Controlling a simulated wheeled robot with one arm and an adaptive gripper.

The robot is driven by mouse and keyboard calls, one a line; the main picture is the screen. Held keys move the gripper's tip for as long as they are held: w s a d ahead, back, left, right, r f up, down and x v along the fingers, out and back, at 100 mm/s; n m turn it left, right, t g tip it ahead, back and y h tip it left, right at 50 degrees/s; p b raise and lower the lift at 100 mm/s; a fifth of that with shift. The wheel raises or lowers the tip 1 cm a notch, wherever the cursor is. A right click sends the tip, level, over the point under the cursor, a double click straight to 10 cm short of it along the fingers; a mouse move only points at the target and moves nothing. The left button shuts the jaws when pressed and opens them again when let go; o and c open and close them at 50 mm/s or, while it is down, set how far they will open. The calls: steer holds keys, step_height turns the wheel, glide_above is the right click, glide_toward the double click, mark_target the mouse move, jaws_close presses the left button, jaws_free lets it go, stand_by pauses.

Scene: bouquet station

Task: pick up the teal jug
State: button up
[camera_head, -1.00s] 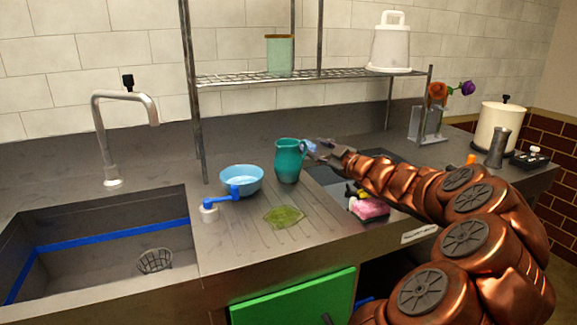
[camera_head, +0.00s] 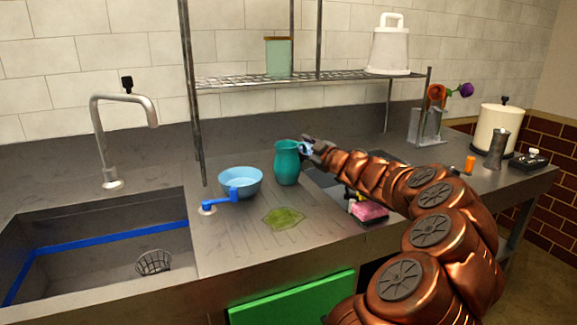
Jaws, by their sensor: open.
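The teal jug (camera_head: 287,164) stands upright on the counter, right of a blue bowl. My gripper (camera_head: 306,149) is at the jug's right side near its rim, where the handle was facing. It is open. A small pale blue patch shows between the fingers and the jug. The fingertips overlap the jug's right edge in this view, so I cannot tell whether they touch it or surround the handle. My copper arm reaches in from the lower right.
A light blue bowl (camera_head: 241,182) and a blue-handled item (camera_head: 219,201) stand left of the jug. A green cloth (camera_head: 284,218) lies in front, a pink sponge (camera_head: 369,211) to the right. A wire shelf (camera_head: 270,83) hangs above. The sink (camera_head: 100,245) is at left.

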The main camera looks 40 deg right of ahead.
jaws_close()
stand_by(0.4)
stand_by(0.4)
